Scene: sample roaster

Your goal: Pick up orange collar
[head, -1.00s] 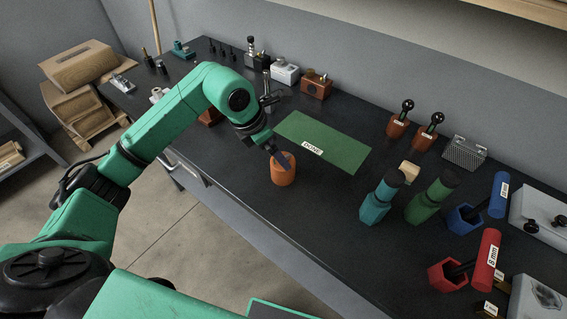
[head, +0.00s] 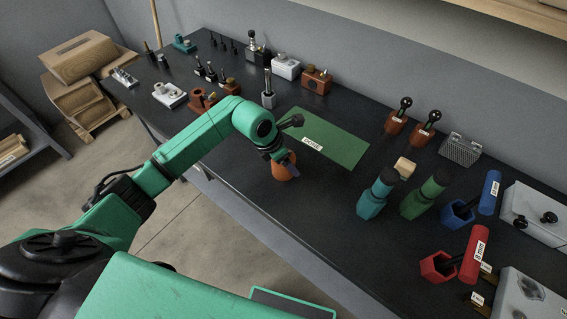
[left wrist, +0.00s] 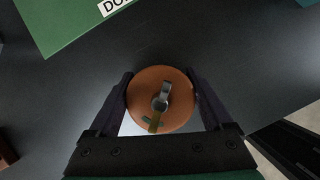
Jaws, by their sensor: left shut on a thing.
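The orange collar (head: 284,172) stands on the dark bench near its front edge, just in front of the green mat. My left gripper (head: 284,160) is over it from above and partly hides it in the head view. In the left wrist view the collar (left wrist: 150,88) is a round orange top with a metal piece in its centre. The two dark fingers of my left gripper (left wrist: 161,104) are on either side of it, shut on it. I cannot tell whether its base is off the bench. My right gripper is not in view.
The green mat (head: 342,149) with a "DONE" label lies bare behind the collar. Teal (head: 373,198) and green (head: 424,197) bottle-like tools stand to the right, with blue and red holders beyond. Several small fixtures line the back. The bench between collar and teal tool is clear.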

